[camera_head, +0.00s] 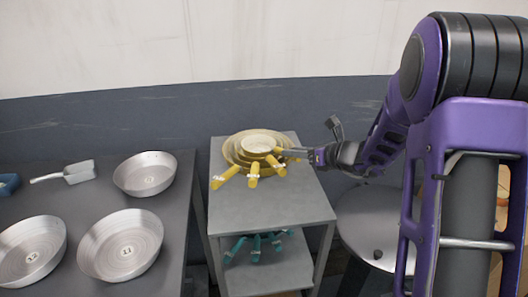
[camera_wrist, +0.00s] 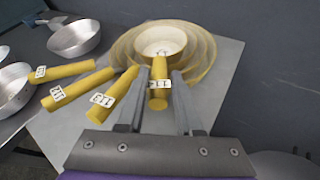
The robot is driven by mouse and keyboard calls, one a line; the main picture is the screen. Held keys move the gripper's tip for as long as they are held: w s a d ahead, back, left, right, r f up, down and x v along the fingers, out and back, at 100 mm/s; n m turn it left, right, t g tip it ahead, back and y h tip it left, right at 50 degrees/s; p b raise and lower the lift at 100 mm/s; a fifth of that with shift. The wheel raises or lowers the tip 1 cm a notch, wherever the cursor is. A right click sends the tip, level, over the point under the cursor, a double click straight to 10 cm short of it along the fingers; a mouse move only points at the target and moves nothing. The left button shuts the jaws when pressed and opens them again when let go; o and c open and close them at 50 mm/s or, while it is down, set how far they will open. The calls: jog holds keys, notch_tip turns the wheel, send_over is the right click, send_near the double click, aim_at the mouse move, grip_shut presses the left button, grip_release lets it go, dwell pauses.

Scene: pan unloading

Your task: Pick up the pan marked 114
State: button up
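Yellow pans (camera_head: 233,155) sit nested on the top of a grey stand, their handles fanned out toward the front. The innermost, smallest pan (camera_wrist: 162,42) has a pale inside, and its yellow handle bears a label that reads 114. My gripper (camera_wrist: 160,74) is open, with one finger on each side of that handle; I cannot tell whether either finger touches it. In the head view my gripper (camera_head: 288,151) is at the right side of the stack. The other handles, with labels that look like 113 (camera_wrist: 116,95), 112 (camera_wrist: 80,87) and 111 (camera_wrist: 68,71), lie to the left.
The grey stand (camera_head: 290,205) has a lower shelf with several teal handles (camera_head: 257,246). A dark table (camera_head: 80,195) at the left holds several metal pans (camera_head: 145,174) and a grey scoop-like item (camera_head: 79,172). A round grey stool (camera_head: 375,225) stands right of the stand. A wall is behind.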

jog(key=x, duration=0.5)
jog(key=shift+w+a+f, duration=0.1)
jog(key=shift+f, duration=0.05)
grip_shut()
